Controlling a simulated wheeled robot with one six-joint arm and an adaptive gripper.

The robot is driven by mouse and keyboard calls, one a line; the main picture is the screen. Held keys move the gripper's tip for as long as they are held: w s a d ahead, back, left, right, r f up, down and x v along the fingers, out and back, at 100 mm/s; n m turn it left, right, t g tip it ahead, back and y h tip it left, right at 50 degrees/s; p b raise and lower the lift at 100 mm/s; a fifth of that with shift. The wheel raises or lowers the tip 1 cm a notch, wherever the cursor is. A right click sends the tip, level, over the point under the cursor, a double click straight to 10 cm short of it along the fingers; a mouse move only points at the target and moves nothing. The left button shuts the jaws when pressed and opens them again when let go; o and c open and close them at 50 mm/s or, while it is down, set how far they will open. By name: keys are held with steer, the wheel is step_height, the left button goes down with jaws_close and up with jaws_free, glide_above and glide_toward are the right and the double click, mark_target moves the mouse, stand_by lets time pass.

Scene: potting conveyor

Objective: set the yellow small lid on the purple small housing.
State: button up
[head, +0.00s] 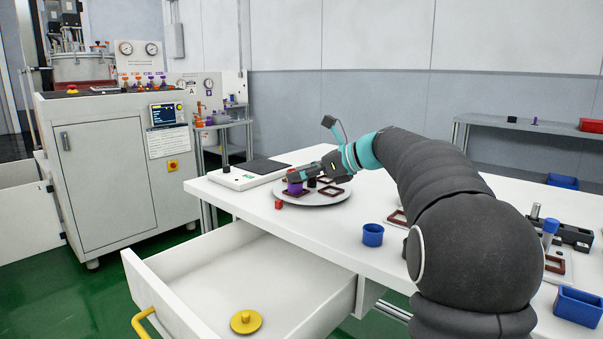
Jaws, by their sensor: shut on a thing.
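The yellow lid (246,321), round with a small knob on top, lies in the open drawer at the bottom of the head view. The small purple housing (295,189) is at the left part of a round white plate on the table. My gripper (293,178) reaches in from the right and is shut on the purple housing. The fingers hide its upper part. I cannot tell whether the housing rests in the dark red frame there or is held just above it.
The round plate (327,198) carries dark red square frames and a black piece. A small red block (278,204) is at its front left. A blue cup (373,235) stands near the table's front edge. The drawer (190,285) is pulled out with mostly bare floor.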

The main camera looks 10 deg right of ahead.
steer(key=shift+f, duration=0.2)
steer(key=o, duration=0.8)
steer(key=v, duration=1.2)
